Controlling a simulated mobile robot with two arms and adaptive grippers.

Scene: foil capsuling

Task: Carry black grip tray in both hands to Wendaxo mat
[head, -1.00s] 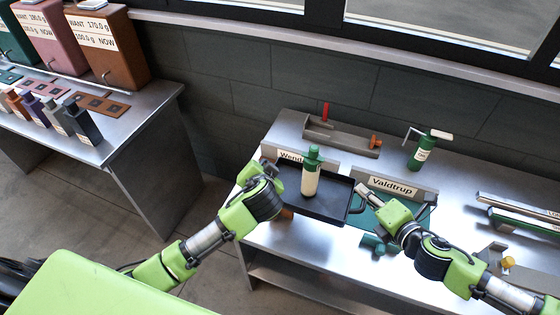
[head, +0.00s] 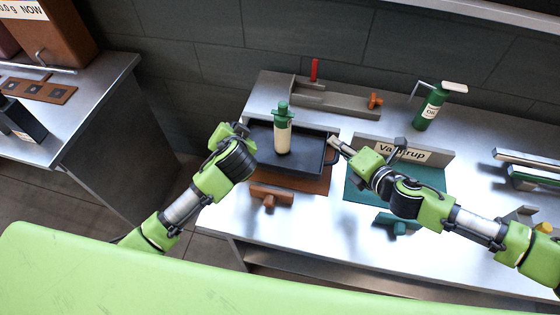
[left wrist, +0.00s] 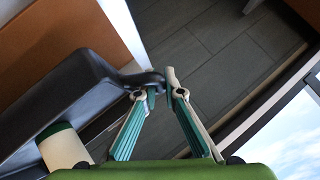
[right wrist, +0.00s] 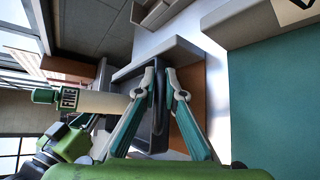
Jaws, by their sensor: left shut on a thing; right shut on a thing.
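The black tray (head: 312,158) hangs between my two grippers over the brown mat (head: 318,186) at the back left of the metal table. Whether it touches the mat I cannot tell. A cream bottle with a green top (head: 283,138) stands upright on the tray. My left gripper (head: 238,130) is shut on the tray's left handle; the left wrist view shows its fingers (left wrist: 163,82) at the handle's end. My right gripper (head: 335,147) is shut on the right handle, between its fingers in the right wrist view (right wrist: 162,75). The Wendaxo sign cannot be read now.
The Valdtrup sign (head: 415,154) and teal mat (head: 355,190) lie right of the tray. A grey fixture with a red lever (head: 314,72) stands behind it. A brown tool (head: 270,194) lies in front, and a green dispenser (head: 432,108) stands back right.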

